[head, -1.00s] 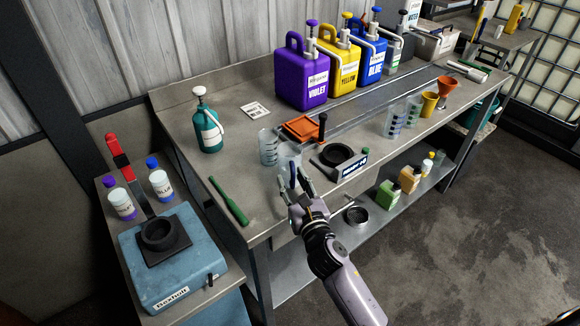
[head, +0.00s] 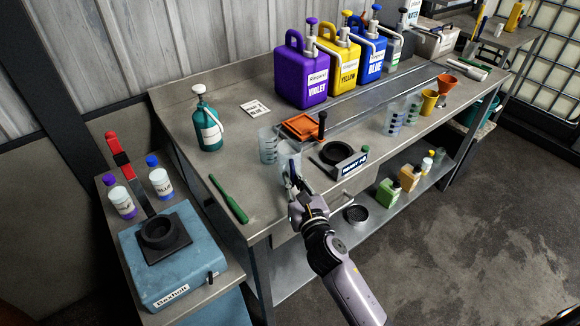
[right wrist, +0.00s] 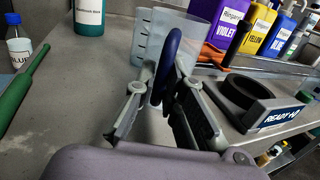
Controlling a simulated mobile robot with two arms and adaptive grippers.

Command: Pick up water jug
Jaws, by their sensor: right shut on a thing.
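The water jug (head: 289,160) is a clear jug that stands near the front edge of the steel bench. In the right wrist view the jug (right wrist: 192,35) has a dark blue handle (right wrist: 171,58) facing me. My right gripper (head: 294,180) is shut on this handle, one finger on each side of it, and partly hides the jug in the head view. The jug looks upright; I cannot tell whether it is lifted. My left gripper is not in view.
A clear graduated beaker (head: 268,146) stands close behind the jug at the left. A black ring holder (head: 335,153) with a label plate is at the right. A green tool (head: 229,200) lies to the left. Violet, yellow and blue canisters (head: 302,80) stand at the back.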

